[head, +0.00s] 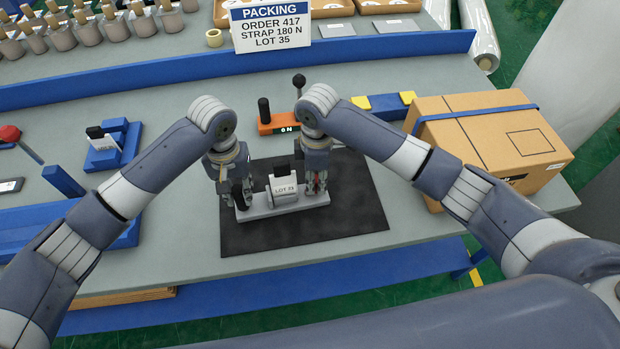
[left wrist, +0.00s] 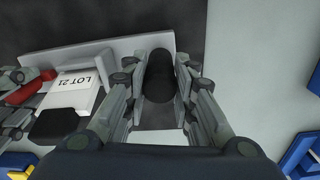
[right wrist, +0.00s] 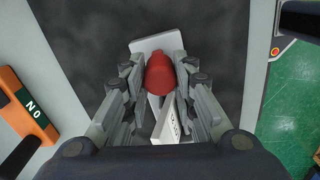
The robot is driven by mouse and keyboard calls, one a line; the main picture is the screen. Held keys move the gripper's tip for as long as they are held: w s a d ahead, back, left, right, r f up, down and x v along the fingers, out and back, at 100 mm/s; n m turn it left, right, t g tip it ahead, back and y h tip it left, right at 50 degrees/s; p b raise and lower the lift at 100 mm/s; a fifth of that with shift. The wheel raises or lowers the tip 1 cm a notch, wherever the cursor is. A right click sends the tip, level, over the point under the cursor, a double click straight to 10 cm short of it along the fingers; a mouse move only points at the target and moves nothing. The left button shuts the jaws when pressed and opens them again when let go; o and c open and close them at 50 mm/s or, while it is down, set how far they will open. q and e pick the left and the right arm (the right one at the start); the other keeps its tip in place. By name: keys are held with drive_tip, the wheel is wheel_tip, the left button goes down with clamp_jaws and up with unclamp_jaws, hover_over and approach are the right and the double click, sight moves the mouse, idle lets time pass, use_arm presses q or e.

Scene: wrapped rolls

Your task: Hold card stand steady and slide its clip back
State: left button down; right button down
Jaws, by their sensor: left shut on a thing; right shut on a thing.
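The card stand (head: 283,209) has a pale grey base and sits on the dark mat (head: 350,225). Its white card (head: 286,190), printed LOT 21, stands in the middle with a black piece at its top. My left gripper (head: 238,197) is shut on the black post (left wrist: 160,75) at the stand's left end. My right gripper (head: 316,187) is shut on the red clip handle (right wrist: 160,75) at the right end. The card also shows in the left wrist view (left wrist: 75,90) and edge-on in the right wrist view (right wrist: 170,125).
An orange device (head: 278,124) with a black knob stands behind the stand. A strapped carton (head: 490,140) is at the right. A blue holder (head: 112,145) stands at the left. The mat's front part is clear up to the table edge.

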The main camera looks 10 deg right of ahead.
drive_tip(key=shift+d, duration=0.4)
drive_tip(key=c, duration=1.3)
unclamp_jaws()
drive_tip(key=shift+a, duration=0.1)
wheel_tip(320, 180, up, 12)
use_arm(q)
drive_tip(key=c, duration=1.2)
unclamp_jaws()
drive_tip(key=shift+c, duration=0.2)
drive_tip(key=shift+r, duration=0.1)
